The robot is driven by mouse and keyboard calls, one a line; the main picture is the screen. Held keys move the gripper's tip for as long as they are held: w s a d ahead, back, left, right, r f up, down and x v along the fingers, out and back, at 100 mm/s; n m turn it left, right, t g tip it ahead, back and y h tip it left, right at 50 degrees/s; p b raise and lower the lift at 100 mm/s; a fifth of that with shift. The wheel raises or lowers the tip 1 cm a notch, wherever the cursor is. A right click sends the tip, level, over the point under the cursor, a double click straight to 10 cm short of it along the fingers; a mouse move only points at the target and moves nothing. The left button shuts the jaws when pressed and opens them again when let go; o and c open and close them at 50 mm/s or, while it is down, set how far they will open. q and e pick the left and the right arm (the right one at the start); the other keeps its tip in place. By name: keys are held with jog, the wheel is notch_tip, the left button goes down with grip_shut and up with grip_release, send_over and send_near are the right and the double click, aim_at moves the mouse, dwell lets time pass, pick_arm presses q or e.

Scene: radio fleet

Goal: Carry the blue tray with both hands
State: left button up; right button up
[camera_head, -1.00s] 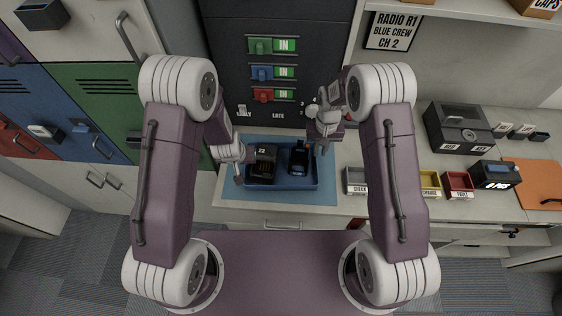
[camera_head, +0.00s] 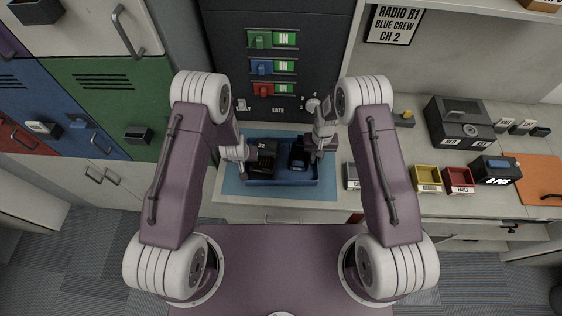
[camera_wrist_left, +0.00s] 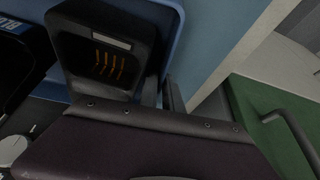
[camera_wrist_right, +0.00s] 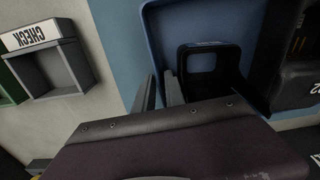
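The blue tray (camera_head: 284,182) lies on a lighter blue mat on the counter. It carries a black charger (camera_head: 262,158) marked 22 and a black holder with a blue-labelled radio (camera_head: 299,153). My left gripper (camera_head: 243,162) is at the tray's left side, and my right gripper (camera_head: 318,158) is at its right side. In the left wrist view the fingers (camera_wrist_left: 164,92) stand at the tray's rim. In the right wrist view the fingers (camera_wrist_right: 160,92) are close together on either side of the rim. Whether either pair is clamped cannot be told.
The blue mat (camera_head: 232,183) shows around the tray. A grey bin (camera_head: 351,176), yellow bin (camera_head: 426,178) and red bin (camera_head: 458,180) stand to the right. A dark cabinet (camera_head: 275,35) with coloured switches rises behind. Lockers (camera_head: 103,120) stand on the left.

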pick_arm(q)
jog(key=shift+s, duration=0.1)
pick_arm(e)
jog(key=shift+s, duration=0.1)
pick_arm(q)
grip_shut()
pick_arm(e)
jog(key=shift+r, duration=0.1)
grip_shut()
pick_arm(q)
jog(key=shift+r, duration=0.2)
pick_arm(e)
jog(key=shift+r, duration=0.15)
dwell(0.6)
